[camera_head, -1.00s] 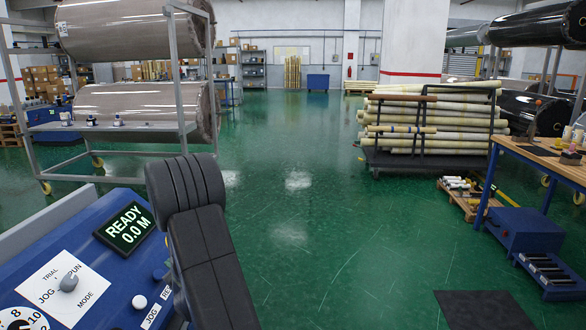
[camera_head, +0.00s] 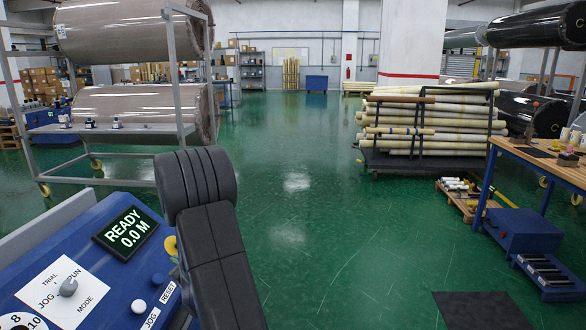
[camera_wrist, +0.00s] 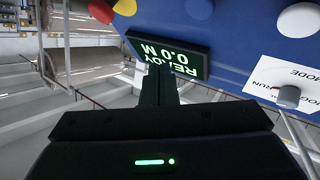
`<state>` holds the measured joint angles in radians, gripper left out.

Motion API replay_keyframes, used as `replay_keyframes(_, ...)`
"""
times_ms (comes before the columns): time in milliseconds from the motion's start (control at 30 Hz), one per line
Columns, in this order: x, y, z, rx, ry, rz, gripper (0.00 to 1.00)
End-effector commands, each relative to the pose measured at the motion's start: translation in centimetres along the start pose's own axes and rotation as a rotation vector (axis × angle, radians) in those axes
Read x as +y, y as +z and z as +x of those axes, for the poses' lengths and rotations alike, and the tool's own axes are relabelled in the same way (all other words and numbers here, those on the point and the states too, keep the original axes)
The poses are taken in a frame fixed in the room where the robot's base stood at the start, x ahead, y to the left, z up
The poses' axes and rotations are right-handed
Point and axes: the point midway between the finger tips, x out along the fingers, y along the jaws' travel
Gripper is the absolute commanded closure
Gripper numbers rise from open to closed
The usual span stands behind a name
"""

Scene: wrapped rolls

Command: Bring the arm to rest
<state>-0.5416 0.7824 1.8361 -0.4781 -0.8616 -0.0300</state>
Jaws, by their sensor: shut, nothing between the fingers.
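My gripper (camera_wrist: 160,88) shows in the wrist view with its dark fingers together and nothing between them. It points toward a blue control panel (camera_wrist: 230,45), in front of the display (camera_wrist: 170,55), which appears upside down there. I cannot tell whether the fingertips touch anything. In the head view my black arm (camera_head: 215,235) is folded up at the right edge of the same panel (camera_head: 120,275); the gripper itself is hidden there.
The panel display (camera_head: 124,232) reads READY 0.0 M. A mode knob (camera_head: 68,287), white button (camera_head: 138,306) and blue button (camera_head: 158,279) sit near my arm. A rack of wrapped rolls (camera_head: 135,105) stands left, a roll cart (camera_head: 425,135) and workbench (camera_head: 540,170) right. The green floor (camera_head: 310,220) between is clear.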

Motion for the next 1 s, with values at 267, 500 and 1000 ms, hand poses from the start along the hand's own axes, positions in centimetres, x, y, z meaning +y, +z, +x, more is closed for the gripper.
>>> replay_keyframes(267,-2.3,2.6,3.1,0.002,-0.001,-0.002,1.00)
replay_keyframes(500,-2.2,2.6,3.1,0.002,0.000,-0.002,1.00)
replay_keyframes(1000,-2.1,1.7,2.9,-0.002,-0.002,0.000,1.00)
